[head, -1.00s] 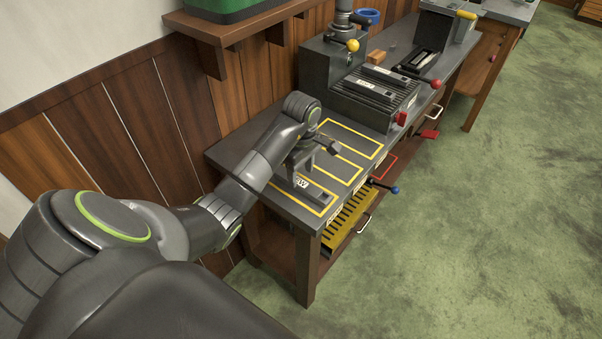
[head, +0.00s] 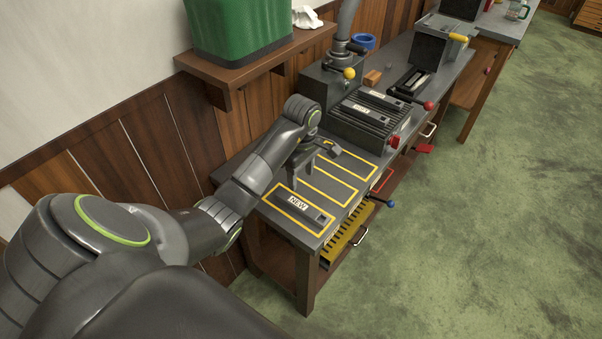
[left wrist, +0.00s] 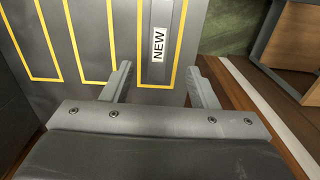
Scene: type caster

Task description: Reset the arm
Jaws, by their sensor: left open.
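My left arm comes in from the left in the head view and reaches over the dark workbench (head: 232,172). Its gripper (head: 314,166) is over the yellow-outlined areas of the bench top. In the left wrist view the two fingers of the left gripper (left wrist: 160,72) are spread apart with nothing between them. The panel labelled NEW (head: 298,203) lies on the near end of the bench. Its label shows just beyond the fingers in the left wrist view (left wrist: 159,44). My right gripper is not in view.
A wall shelf (head: 245,72) holding a green bin (head: 240,30) is above the bench. Dark machines (head: 365,115) with coloured knobs stand farther along. The green floor (head: 480,220) at right is clear.

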